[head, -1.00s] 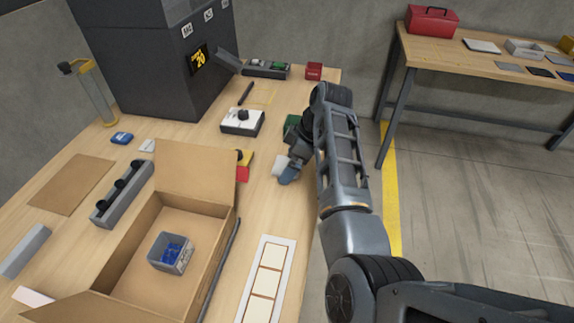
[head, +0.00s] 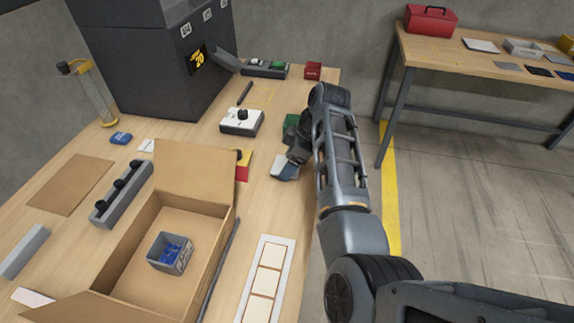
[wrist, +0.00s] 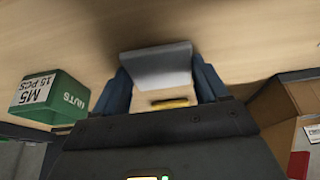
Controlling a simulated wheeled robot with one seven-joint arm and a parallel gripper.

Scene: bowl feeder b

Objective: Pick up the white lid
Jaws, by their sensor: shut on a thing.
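The white lid (wrist: 157,67) is between the two blue fingers of my gripper (wrist: 163,85) in the wrist view. The fingers are shut on its sides, and its pale face looks grey in shade. In the head view the lid (head: 281,165) shows as a small white piece at the tip of my gripper (head: 288,170), over the right edge of the workbench. My wrist hides part of it there. I cannot tell whether the lid touches the bench.
A green nuts box (wrist: 47,97) stands close to my gripper; the head view also shows it (head: 291,122). An open cardboard box (head: 195,185) holds a grey bin (head: 165,258). A white-framed tray (head: 283,252) lies nearer. A white switch box (head: 240,122) sits behind.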

